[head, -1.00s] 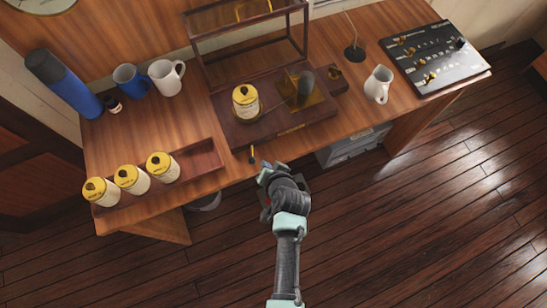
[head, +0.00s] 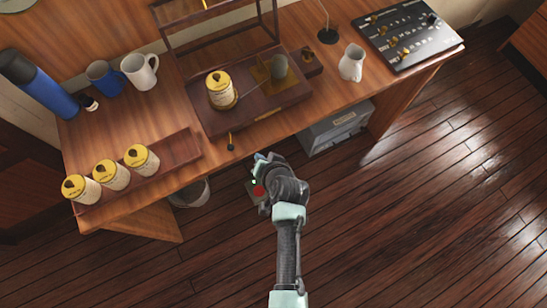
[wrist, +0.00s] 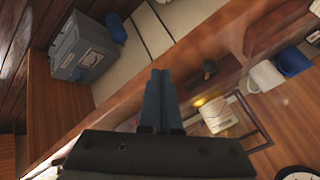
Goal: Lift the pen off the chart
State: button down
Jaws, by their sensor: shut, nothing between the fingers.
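A barograph-like instrument stands on the desk, its dark wooden base (head: 290,100) carrying a pale, yellow-topped drum (head: 221,92). The drum seems to bear the chart; its marks are too small to read. A thin pen arm (head: 246,92) reaches to the drum's right side; whether its tip touches is unclear. A small brass lever with a dark knob (head: 230,146) sticks out at the base's front; the knob also shows in the wrist view (wrist: 209,68). My gripper (head: 260,158) is shut and empty, right of the lever and apart from it, beyond the desk's front edge.
A wooden rack (head: 176,150) with several yellow-topped drums lies left. Two mugs (head: 139,71) and a blue flask (head: 36,86) stand behind it. A white jug (head: 352,62) and a control panel (head: 410,35) are right. A grey box (head: 336,128) sits under the desk.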

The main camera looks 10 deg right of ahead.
jog(key=a+v, duration=0.1)
jog(key=v, duration=0.7)
jog(key=shift+s+a+r, duration=0.2)
jog(key=shift+s+r, duration=0.05)
jog(key=shift+r, duration=0.15)
jog(key=shift+s+d, duration=0.1)
